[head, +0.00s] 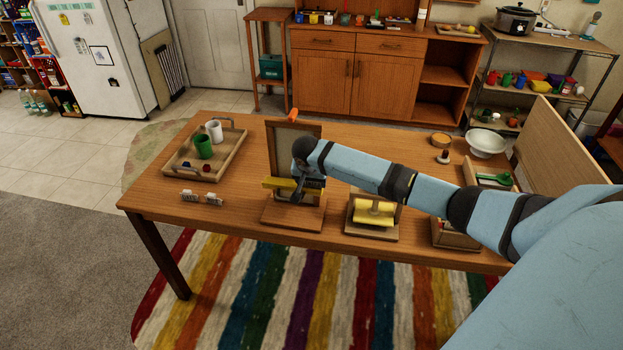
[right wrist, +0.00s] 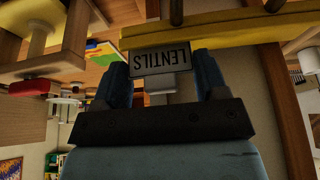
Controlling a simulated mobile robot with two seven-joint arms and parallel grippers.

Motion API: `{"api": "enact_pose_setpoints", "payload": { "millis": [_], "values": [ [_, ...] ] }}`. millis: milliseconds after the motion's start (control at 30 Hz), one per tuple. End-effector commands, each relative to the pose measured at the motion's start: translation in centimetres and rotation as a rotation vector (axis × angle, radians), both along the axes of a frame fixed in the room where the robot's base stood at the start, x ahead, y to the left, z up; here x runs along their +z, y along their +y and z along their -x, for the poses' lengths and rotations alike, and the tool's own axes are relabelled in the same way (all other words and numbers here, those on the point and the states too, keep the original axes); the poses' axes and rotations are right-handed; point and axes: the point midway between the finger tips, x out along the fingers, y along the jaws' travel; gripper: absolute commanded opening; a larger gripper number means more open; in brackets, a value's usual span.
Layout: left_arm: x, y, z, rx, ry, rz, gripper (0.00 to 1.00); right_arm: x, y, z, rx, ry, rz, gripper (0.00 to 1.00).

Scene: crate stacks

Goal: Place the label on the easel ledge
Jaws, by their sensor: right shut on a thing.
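The easel (head: 295,217) stands on the table, with a backboard and a yellow ledge (head: 274,184) across its front. My right gripper (head: 303,187) is at the front of the easel, by the ledge, and partly covers it. In the right wrist view, my right gripper (right wrist: 163,80) is shut on a pale label (right wrist: 166,59) reading "LENTILS", seen upside down. The label is close to the yellow ledge (right wrist: 235,31); I cannot tell whether they touch. The arm hides part of the easel. My left gripper is not in view.
Two small label-like pieces (head: 190,196) lie on the table left of the easel. A wooden tray (head: 180,167) with a green and a white cup stands behind them. A stand with a yellow roll (head: 373,212) is close right of the easel. A white bowl (head: 487,143) stands farther right.

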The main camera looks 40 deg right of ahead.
Motion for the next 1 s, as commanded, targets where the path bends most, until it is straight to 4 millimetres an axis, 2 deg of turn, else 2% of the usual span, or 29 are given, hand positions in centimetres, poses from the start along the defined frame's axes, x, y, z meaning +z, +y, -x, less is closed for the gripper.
{"api": "enact_pose_setpoints", "payload": {
  "millis": [200, 667, 700, 800, 1000],
  "values": [
    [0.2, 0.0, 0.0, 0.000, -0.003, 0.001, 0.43, 0.0, 0.0, 0.0, 0.000, -0.001, -0.001, 0.45],
    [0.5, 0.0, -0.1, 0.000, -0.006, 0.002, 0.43, -1.5, 0.1, 0.1, 0.001, 0.005, -0.001, 0.45],
    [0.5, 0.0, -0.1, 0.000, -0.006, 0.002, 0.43, -1.5, 0.1, 0.2, 0.001, 0.006, -0.002, 0.71],
    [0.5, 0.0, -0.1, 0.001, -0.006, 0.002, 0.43, -1.7, 0.1, 0.3, 0.001, 0.009, -0.002, 0.92],
    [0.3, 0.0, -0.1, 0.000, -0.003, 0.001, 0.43, -1.8, 0.1, 0.4, -0.001, 0.013, -0.001, 0.92]
  ]
}}
